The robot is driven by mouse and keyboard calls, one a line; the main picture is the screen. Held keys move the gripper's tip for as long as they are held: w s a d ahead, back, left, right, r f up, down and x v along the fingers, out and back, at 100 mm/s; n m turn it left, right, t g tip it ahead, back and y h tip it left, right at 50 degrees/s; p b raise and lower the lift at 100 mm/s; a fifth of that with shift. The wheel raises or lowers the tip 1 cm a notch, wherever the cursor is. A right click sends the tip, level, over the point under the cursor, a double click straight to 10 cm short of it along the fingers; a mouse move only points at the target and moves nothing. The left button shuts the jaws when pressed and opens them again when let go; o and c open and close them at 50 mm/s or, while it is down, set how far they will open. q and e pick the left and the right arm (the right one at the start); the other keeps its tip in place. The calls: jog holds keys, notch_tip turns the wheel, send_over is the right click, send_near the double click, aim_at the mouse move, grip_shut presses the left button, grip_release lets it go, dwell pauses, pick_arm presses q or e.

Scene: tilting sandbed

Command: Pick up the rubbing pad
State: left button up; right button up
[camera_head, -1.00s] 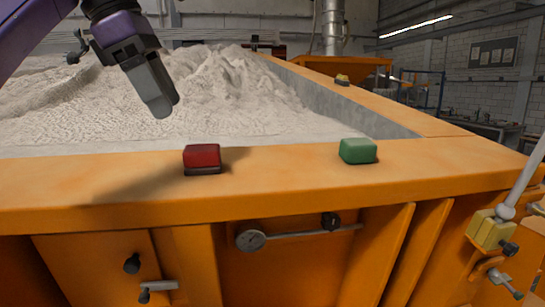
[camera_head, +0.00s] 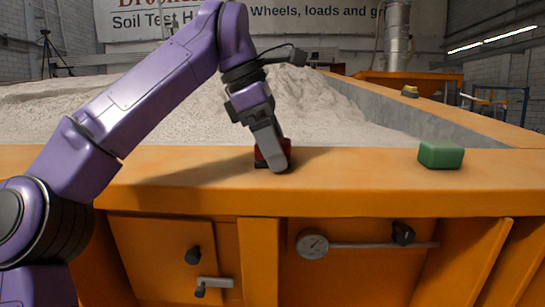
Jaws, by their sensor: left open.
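A red block with a dark underside (camera_head: 260,158) rests on the front orange rim of the sandbed; it looks like the rubbing pad, though I cannot be sure. My left gripper (camera_head: 277,165) points down right at it, with its fingers in front of the block and hiding most of it. The gripper is open; whether the fingers touch the block is hidden. A green block (camera_head: 441,155) sits on the same rim further right. My right gripper is not in view.
The orange rim (camera_head: 350,180) is clear between the red and green blocks. Pale sand (camera_head: 200,110) fills the bed behind. A small yellow and dark object (camera_head: 410,91) sits on the far right rim. A dial gauge (camera_head: 312,244) and latches are on the front panel.

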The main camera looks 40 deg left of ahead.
pick_arm(q)
jog(key=shift+s+d+r, duration=0.1)
jog(key=shift+s+d, duration=0.1)
jog(key=c, duration=1.1)
jog(key=shift+a, duration=0.1)
jog(key=shift+c, duration=0.2)
jog(key=shift+w, duration=0.1)
